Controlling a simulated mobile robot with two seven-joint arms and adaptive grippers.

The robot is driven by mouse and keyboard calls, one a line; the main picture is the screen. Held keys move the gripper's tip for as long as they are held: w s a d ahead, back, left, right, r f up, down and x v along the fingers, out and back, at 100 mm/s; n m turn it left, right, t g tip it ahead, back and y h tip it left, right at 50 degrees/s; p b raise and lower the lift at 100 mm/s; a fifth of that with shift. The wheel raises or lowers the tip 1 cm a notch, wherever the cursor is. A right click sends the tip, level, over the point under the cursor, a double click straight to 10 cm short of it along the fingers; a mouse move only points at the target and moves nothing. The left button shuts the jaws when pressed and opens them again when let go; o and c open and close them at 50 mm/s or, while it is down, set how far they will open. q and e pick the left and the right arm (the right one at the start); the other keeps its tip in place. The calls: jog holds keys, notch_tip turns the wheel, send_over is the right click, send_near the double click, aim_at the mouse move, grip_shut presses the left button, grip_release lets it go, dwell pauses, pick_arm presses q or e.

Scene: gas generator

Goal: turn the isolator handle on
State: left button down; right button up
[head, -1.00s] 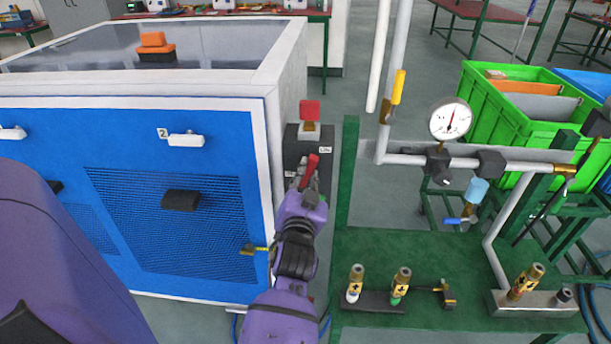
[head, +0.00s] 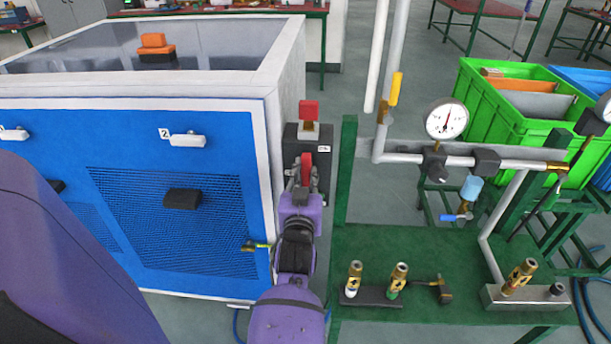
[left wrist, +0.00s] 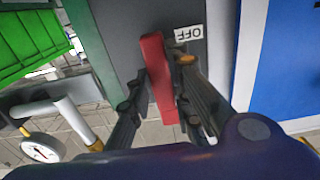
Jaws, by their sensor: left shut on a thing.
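The isolator is a dark grey box (head: 322,135) beside the blue-fronted cabinet, with a red handle (head: 307,165) on its front. In the left wrist view the red handle (left wrist: 157,75) stands between the fingers, close to upright, beside a label reading OFF (left wrist: 189,33). My left gripper (head: 302,180) is shut on the handle, its fingers on either side of it. It also shows in the left wrist view (left wrist: 160,105). A red block (head: 309,110) sits at the top of the isolator box. My right gripper is not in view.
The blue-fronted cabinet (head: 130,270) stands close on the left.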

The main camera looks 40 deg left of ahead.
pick_arm(q)
jog(key=c, duration=1.6)
grip_release()
jog(key=shift+s+d+f, duration=0.1)
jog(key=shift+s+d, duration=0.1)
jog(key=shift+s, duration=0.1)
jog(key=v, duration=0.6)
jog(key=shift+s+d, duration=0.15)
jog(key=shift+s, duration=0.15)
